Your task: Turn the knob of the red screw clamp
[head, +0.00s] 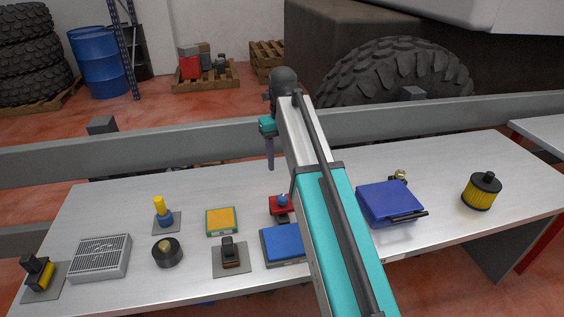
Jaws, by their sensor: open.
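The red screw clamp (277,209) appears to be the small red device near the middle of the bench, with a blue round knob (283,198) on top. My arm partly hides its right side. My gripper (269,165) hangs from the arm's far end, with its purple fingers pointing down. In the picture it is above and slightly left of the clamp, apart from it. It is open and holds nothing that I can see.
A blue box (281,246) lies just in front of the clamp. An orange-topped filter (220,221) and a dark device on a plate (229,257) stand left. A blue case (388,203) and yellow filter (481,191) are right. The bench's back left is clear.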

